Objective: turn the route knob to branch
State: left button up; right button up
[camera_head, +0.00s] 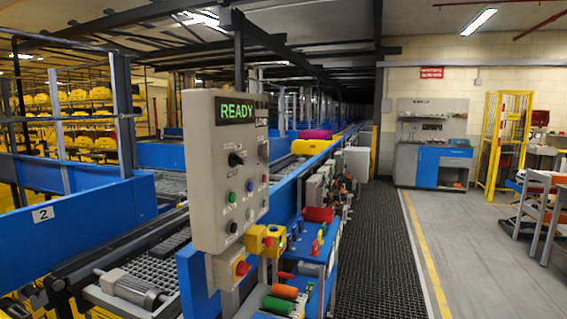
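A grey control panel (219,185) stands at the left of the middle, with a display (236,111) reading READY in green. A black rotary knob (236,158) sits below the display, with small labels around it that are too small to read. I cannot tell which label its pointer faces. A second small black knob or button (232,227) sits low on the panel. I cannot tell from the lettering which one is the route knob. Neither of my grippers shows.
Green (232,197) and blue (249,186) buttons sit between the knobs. A blue-sided conveyor (90,222) runs left of the panel. The dark mat walkway (376,250) to the right is clear.

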aim_at(234, 159)
jog(key=z, duration=1.35)
jog(key=i, duration=1.25)
jog(key=u, duration=1.15)
